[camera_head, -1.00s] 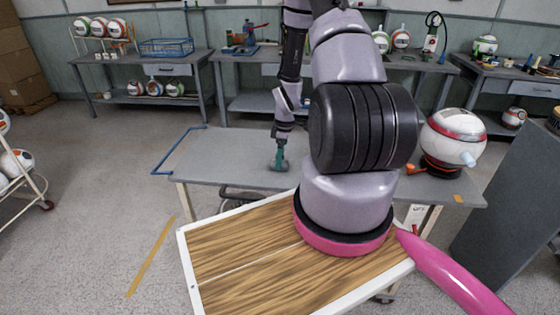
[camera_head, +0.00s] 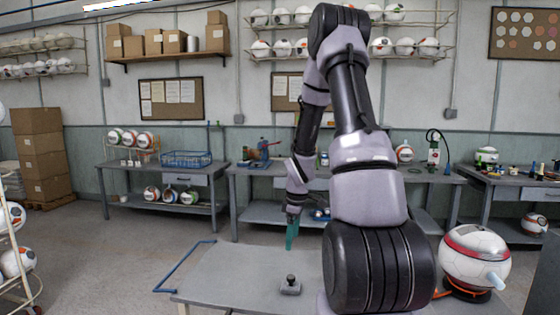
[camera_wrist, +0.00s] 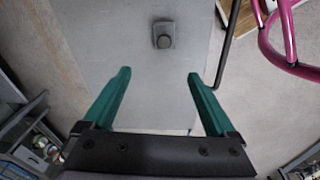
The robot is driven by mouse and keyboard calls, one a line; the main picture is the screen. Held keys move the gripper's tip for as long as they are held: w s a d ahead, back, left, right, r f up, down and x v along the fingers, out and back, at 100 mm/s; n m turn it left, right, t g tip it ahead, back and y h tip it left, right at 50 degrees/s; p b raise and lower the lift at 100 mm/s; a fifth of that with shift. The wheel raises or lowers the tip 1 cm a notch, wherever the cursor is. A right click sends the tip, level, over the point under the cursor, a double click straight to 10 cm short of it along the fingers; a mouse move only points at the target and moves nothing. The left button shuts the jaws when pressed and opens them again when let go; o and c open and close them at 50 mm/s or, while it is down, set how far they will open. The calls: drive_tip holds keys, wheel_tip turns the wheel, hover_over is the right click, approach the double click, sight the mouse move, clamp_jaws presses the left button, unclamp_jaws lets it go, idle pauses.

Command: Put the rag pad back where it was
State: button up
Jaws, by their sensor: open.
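The rag pad (camera_head: 290,290), a small grey block with a dark knob on top, stands upright on the grey table (camera_head: 235,275). It also shows in the wrist view (camera_wrist: 164,42), beyond my fingertips and near the top of the picture. The pad is apart from both fingers.
A blue rail (camera_head: 183,265) edges the table's left corner. A large white and red ball (camera_head: 475,255) sits in a dark holder at the table's right. Benches with balls and a blue basket (camera_head: 186,159) line the back wall. The tabletop around the pad is clear.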

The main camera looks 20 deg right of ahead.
drive_tip(key=s+a+r+m+t, duration=0.1)
drive_tip(key=a+r+m, duration=0.1)
drive_tip(key=r, duration=0.5)
drive_tip(key=s+a+r+m+t, duration=0.1)
drive_tip(key=a+r+m, duration=0.1)
drive_tip(key=r, duration=0.5)
drive_tip(key=s+a+r+m+t, duration=0.1)
drive_tip(key=s+a+r+m, duration=0.2)
drive_tip(key=s+r, duration=0.2)
drive_tip(key=s+a+r+m+t+y, duration=0.1)
drive_tip(key=s+a+r+m, duration=0.2)
drive_tip(key=s+r, duration=0.3)
drive_tip(key=s+a+r+m+t, duration=0.2)
drive_tip(key=s+a+r+m, duration=0.1)
drive_tip(key=s+r, duration=0.3)
wheel_tip(320, 180, up, 2)
drive_tip(key=shift+s+a+r+m+y, duration=0.1)
drive_tip(key=shift+s+a+m+y, duration=0.1)
drive_tip(key=shift+a+m+y, duration=0.15)
